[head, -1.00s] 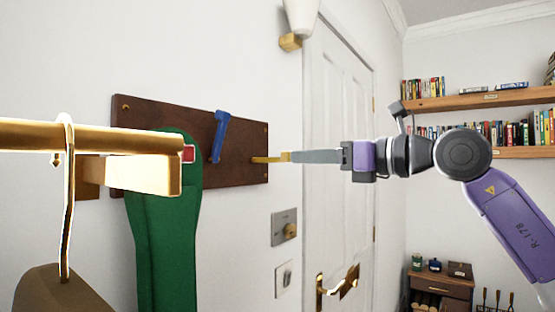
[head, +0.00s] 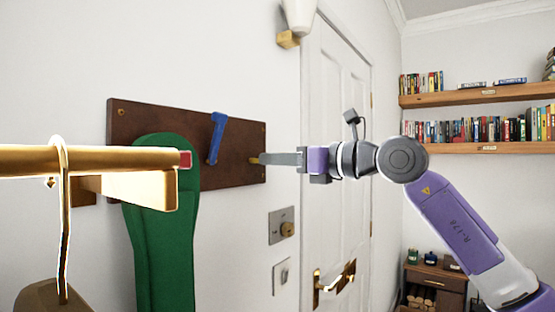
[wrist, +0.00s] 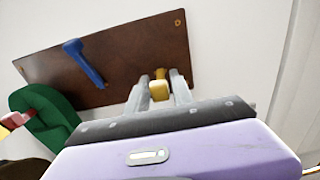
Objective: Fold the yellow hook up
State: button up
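The yellow hook (head: 255,160) is on the right part of a dark wooden board (head: 240,172) on the wall. It sticks out from the board; most of it is hidden by my gripper in the head view. My gripper (head: 270,159) points left at the board, with its fingertips close to it. In the wrist view the yellow hook (wrist: 159,90) lies between the two fingers (wrist: 157,88). The fingers look apart, with gaps beside the hook, so they are around it rather than clamped on it.
A blue hook (head: 217,138) stands folded up on the board, left of the yellow one. A green garment (head: 163,230) hangs by a red-tipped hook (head: 186,160). A brass rail (head: 90,160) juts in at left. A white door (head: 340,200) stands right of the board.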

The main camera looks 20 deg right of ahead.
grip_shut()
dwell(1.2)
